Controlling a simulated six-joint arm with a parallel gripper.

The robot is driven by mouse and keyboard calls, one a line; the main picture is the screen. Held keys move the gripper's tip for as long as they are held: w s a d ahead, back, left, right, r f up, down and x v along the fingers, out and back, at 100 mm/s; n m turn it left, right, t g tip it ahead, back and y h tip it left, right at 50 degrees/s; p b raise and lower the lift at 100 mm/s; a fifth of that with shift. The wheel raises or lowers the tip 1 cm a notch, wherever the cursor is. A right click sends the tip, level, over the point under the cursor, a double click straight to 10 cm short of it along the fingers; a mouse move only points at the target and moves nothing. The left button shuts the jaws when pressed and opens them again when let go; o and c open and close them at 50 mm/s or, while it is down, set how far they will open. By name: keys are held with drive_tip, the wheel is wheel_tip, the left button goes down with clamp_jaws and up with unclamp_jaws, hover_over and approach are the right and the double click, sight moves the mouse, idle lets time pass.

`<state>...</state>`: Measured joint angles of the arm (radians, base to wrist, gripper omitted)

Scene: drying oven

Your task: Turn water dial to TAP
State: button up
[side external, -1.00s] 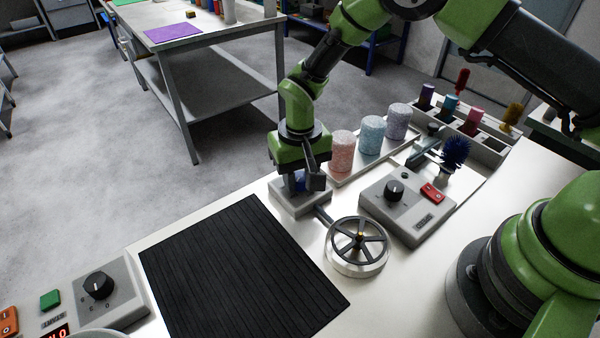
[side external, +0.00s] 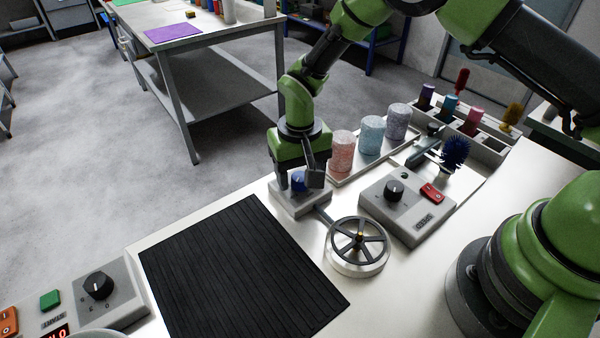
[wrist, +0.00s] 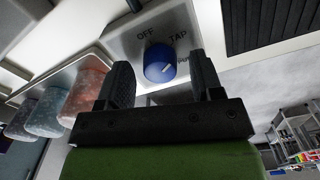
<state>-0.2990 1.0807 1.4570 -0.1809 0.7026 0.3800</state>
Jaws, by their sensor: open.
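The blue water dial (side external: 298,182) sits on a grey box (side external: 290,203) at the back edge of the white bench. In the wrist view the dial (wrist: 158,64) shows a white pointer line slanting up to the right. OFF and TAP are printed above it, and a third label at its right is partly hidden by a finger. The line lies roughly between TAP and that third label; I cannot tell exactly. My gripper (wrist: 162,82) is open and empty, pointing down, with its fingers set wide of the dial. In the side view my gripper (side external: 300,176) is just above the box.
A spoked handwheel (side external: 358,245) stands in front of the dial box. A control box (side external: 408,215) with a black knob and red switch is to its right. Three speckled cylinders (side external: 371,134) stand close behind. A black ribbed mat (side external: 240,270) lies at the left.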

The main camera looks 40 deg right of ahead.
wheel_tip(320, 180, up, 9)
drive_tip(key=shift+r, duration=0.2)
idle(0.3)
wheel_tip(320, 180, up, 14)
drive_tip(key=t+y, duration=0.1)
drive_tip(key=t, duration=0.2)
hover_over(300, 176)
drive_tip(key=s+d, duration=0.5)
drive_tip(key=s, duration=0.1)
drive_tip(key=s+d+r+t, duration=0.1)
drive_tip(key=s+r+t, duration=0.1)
drive_tip(key=s, duration=0.5)
drive_tip(key=s+d+r+m+t+y, duration=0.1)
drive_tip(key=s+d+r+t, duration=0.1)
drive_tip(key=s, duration=0.6)
drive_tip(key=shift+s+d+r, duration=0.15)
drive_tip(key=shift+s+r, duration=0.05)
drive_tip(key=shift+r, duration=0.1)
